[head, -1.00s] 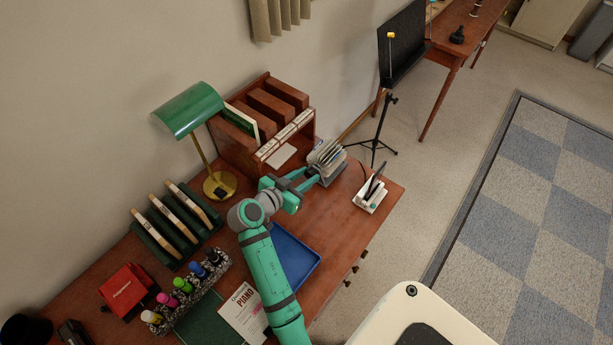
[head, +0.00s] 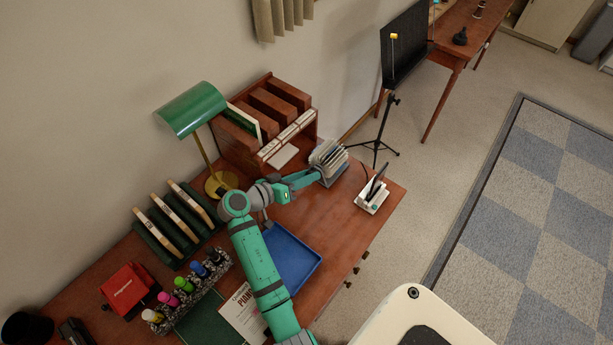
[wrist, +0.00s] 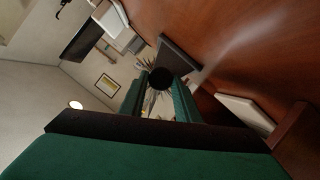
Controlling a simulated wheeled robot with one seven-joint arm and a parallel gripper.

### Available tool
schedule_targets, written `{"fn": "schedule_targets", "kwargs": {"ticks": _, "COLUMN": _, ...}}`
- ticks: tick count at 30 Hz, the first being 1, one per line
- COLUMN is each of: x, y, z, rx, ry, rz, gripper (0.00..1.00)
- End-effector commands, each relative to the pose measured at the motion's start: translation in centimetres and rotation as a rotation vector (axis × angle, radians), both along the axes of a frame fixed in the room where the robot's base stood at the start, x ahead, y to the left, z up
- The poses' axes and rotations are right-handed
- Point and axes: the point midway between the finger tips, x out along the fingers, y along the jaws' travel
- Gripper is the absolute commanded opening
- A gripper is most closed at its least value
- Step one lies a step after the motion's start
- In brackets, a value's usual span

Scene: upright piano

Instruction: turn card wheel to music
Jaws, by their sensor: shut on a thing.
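The card wheel (head: 330,160) stands near the back right of the desk, a grey frame with a fan of cards. My gripper (head: 316,176) is at its left side. In the wrist view, my gripper (wrist: 160,92) is shut on a dark round knob (wrist: 161,78) at the wheel's side, and the cards (wrist: 150,98) fan out behind it. I cannot read any card or tell which one is at the front.
A wooden sorter (head: 268,125) and a green lamp (head: 191,110) stand behind. A blue tray (head: 292,262) lies in front, partly under my arm. A white holder with a black pen-like item (head: 372,194) is to the right.

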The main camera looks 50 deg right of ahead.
Motion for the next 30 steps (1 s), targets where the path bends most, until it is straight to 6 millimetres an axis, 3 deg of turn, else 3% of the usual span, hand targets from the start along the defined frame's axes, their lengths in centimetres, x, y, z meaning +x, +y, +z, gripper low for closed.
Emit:
{"fn": "schedule_targets", "kwargs": {"ticks": 13, "x": 0.0, "y": 0.0, "z": 0.0, "rx": -0.002, "ry": 0.012, "rz": 0.000, "gripper": 0.07}}
{"fn": "schedule_targets", "kwargs": {"ticks": 14, "x": 0.0, "y": 0.0, "z": 0.0, "rx": -0.002, "ry": 0.012, "rz": 0.000, "gripper": 0.34}}
{"fn": "schedule_targets", "kwargs": {"ticks": 15, "x": 0.0, "y": 0.0, "z": 0.0, "rx": -0.002, "ry": 0.011, "rz": 0.000, "gripper": 0.44}}
{"fn": "schedule_targets", "kwargs": {"ticks": 16, "x": 0.0, "y": 0.0, "z": 0.0, "rx": -0.002, "ry": 0.011, "rz": 0.000, "gripper": 0.47}}
{"fn": "schedule_targets", "kwargs": {"ticks": 25, "x": 0.0, "y": 0.0, "z": 0.1, "rx": -0.001, "ry": 0.011, "rz": -0.001, "gripper": 0.47}}
{"fn": "schedule_targets", "kwargs": {"ticks": 30, "x": 0.0, "y": 0.0, "z": 1.6, "rx": -0.003, "ry": 0.007, "rz": -0.001, "gripper": 0.47}}
